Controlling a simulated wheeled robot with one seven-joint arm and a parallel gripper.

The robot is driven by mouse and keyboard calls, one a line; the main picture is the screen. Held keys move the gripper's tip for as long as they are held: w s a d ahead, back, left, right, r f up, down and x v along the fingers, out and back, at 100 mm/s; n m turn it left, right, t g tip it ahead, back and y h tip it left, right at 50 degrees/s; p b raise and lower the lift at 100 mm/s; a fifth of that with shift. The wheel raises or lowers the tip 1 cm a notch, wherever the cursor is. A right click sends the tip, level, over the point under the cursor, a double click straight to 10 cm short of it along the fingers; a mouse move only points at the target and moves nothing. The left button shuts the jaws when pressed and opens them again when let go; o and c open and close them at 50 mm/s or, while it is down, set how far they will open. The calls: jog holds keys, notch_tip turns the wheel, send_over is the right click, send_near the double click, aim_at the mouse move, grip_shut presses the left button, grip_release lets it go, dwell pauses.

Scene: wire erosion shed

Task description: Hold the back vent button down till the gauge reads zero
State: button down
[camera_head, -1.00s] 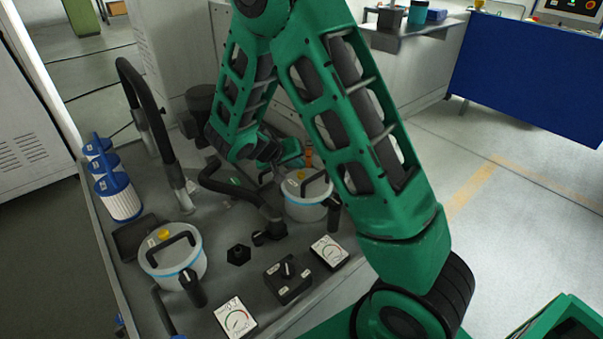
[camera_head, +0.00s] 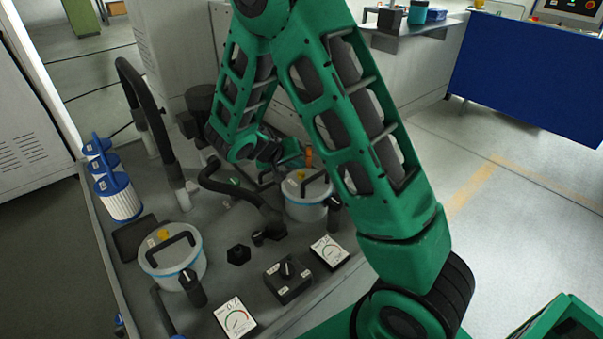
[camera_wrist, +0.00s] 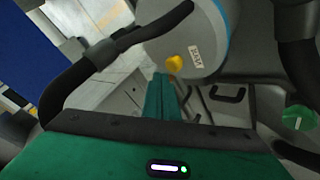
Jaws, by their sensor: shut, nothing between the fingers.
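The back canister (camera_head: 306,208) is a pale pot with a blue band, a black lid handle and a yellow vent button (camera_head: 301,176) on its lid. In the wrist view, the canister (camera_wrist: 205,35) shows its yellow button (camera_wrist: 175,64) beside a small label. My gripper (camera_wrist: 160,78) is shut and empty, its green fingertips close to the button; whether they touch it I cannot tell. Two white dial gauges, the front one (camera_head: 235,318) and the back one (camera_head: 330,251), are too small to read.
A front canister (camera_head: 172,262) with its own yellow button stands at left. A black switch box (camera_head: 288,280) sits between the gauges. Black curved pipes (camera_head: 145,105), blue-capped white filters (camera_head: 119,197) and a green round knob (camera_wrist: 299,118) stand close around.

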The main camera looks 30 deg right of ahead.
aim_at(298, 176)
jog(key=shift+f, duration=0.15)
jog(key=shift+s+f, duration=0.15)
jog(key=shift+f, duration=0.1)
jog(key=shift+f, duration=0.5)
dwell(2.0)
jog(key=shift+r, duration=0.15)
dwell(1.1)
jog(key=shift+r, duration=0.8)
jog(key=shift+r, duration=2.5)
